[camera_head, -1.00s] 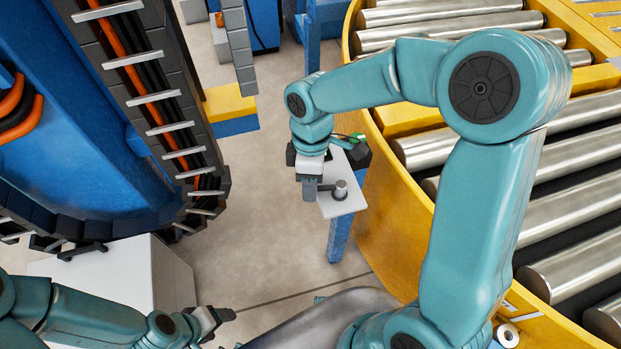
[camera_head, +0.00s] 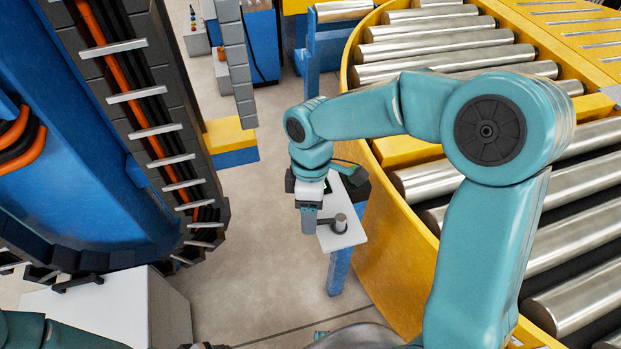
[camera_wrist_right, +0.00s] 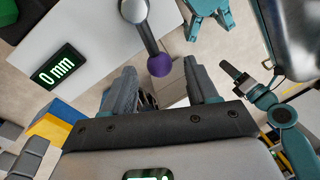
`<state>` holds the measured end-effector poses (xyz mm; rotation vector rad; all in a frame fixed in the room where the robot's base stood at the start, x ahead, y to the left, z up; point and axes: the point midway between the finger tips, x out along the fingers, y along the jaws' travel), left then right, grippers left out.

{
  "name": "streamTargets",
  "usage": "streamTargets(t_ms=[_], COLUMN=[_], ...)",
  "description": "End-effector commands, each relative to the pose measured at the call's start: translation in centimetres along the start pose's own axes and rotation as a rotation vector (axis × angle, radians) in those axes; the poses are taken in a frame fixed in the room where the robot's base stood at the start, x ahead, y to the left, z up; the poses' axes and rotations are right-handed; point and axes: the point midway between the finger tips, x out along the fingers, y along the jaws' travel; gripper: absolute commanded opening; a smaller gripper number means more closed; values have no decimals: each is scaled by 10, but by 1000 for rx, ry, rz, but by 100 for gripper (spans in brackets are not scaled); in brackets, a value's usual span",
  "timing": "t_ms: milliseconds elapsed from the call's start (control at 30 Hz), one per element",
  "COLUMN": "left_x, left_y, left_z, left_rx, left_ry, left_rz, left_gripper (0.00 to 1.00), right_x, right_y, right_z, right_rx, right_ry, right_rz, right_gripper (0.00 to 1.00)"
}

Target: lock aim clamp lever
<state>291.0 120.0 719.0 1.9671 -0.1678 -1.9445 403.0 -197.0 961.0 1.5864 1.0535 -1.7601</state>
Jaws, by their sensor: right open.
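The aim clamp lever (camera_wrist_right: 148,38) is a grey metal bar with a purple knob (camera_wrist_right: 160,66), seen in the right wrist view. It runs from a round metal pivot (camera_wrist_right: 133,9) on a white plate. My right gripper (camera_wrist_right: 163,84) is open, with its fingers on either side of the knob's end; contact cannot be told. In the head view my right gripper (camera_head: 309,222) hangs at the left edge of the white plate (camera_head: 350,237), beside a short metal post (camera_head: 340,222). My left gripper (camera_head: 203,346) is mostly cut off at the bottom edge.
A display reading 0 mm (camera_wrist_right: 59,66) sits on the plate. The plate stands on a blue post (camera_head: 339,271). A yellow roller conveyor (camera_head: 395,230) curves close on the right. A blue machine with a cable chain (camera_head: 150,120) fills the left. Open floor lies between them.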

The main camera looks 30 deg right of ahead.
Motion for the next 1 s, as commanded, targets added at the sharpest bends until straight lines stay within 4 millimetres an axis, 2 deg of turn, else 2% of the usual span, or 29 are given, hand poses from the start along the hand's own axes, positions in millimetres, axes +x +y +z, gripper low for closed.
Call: streamTargets(t_ms=[300, 500, 700, 1000], left_x=[-2, -5, -6, -5], left_y=[1, 2, 2, 2], left_z=[0, 0, 0, 0], left_rx=[0, 0, 0, 0], left_ry=[0, 0, 0, 0], left_rz=[0, 0, 0, 0], left_gripper=[66, 66, 66, 66], right_x=[-86, -126, -143, -144], right_y=[0, 0, -1, -1], right_z=[-1, 0, 0, 0], right_rx=[-1, -1, -2, -2], right_ry=[5, 3, 1, 1], right_rz=[6, 4, 2, 1], right_gripper=[58, 58, 58, 58])
